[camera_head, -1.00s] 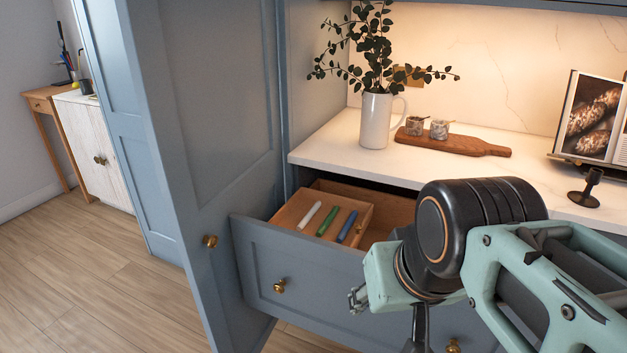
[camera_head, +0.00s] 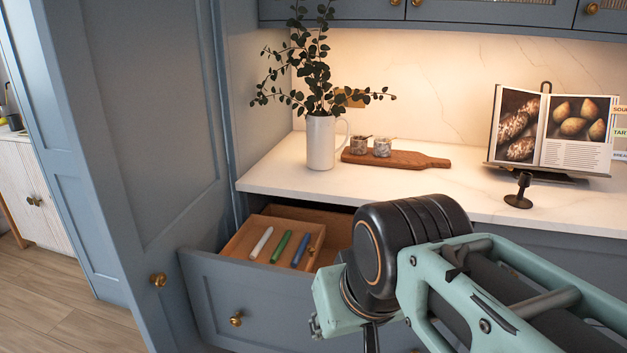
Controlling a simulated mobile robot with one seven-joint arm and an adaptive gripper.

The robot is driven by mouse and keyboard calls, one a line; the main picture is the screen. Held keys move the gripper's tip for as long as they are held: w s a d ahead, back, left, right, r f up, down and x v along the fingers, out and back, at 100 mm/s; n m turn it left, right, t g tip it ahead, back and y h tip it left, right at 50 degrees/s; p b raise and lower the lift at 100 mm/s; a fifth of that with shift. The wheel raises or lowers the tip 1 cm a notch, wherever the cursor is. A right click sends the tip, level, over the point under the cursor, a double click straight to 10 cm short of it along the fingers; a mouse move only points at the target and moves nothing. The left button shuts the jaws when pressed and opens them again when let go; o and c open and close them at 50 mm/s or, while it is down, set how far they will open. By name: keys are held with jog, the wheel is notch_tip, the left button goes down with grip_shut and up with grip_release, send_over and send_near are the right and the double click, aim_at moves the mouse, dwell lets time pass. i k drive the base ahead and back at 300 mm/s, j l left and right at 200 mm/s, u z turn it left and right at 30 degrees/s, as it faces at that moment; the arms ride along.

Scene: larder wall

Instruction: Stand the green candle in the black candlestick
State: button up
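The green candle (camera_head: 281,247) lies in a wooden tray (camera_head: 251,232) inside the open drawer, between a white candle (camera_head: 261,243) and a blue candle (camera_head: 301,250). The black candlestick (camera_head: 519,192) stands upright on the white counter at the right, in front of the book stand, with no candle in it. My gripper (camera_head: 315,326) is at the lower middle, in front of the drawer and right of its left knob. Only a small part of it shows past my arm, so its fingers and any grip are hidden.
The blue-grey drawer front (camera_head: 215,295) juts out, and a tall cabinet door (camera_head: 150,150) stands open at the left. On the counter (camera_head: 290,180) are a white jug with leafy stems (camera_head: 321,142), a wooden board (camera_head: 400,159) with two small jars, and an open book (camera_head: 555,130).

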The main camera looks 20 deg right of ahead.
aim_at(519, 201)
jog(key=z, duration=1.65)
jog(key=u, duration=1.65)
jog(key=i+j+z, duration=0.1)
jog(key=i, duration=0.25)
jog(key=i+j+z, duration=0.15)
jog(key=i+j, duration=0.15)
jog(key=k+l, duration=0.1)
jog(key=l, duration=0.25)
jog(key=i+j, duration=0.1)
jog(key=j, duration=0.15)
jog(key=i+j, duration=0.1)
jog(key=j, duration=0.15)
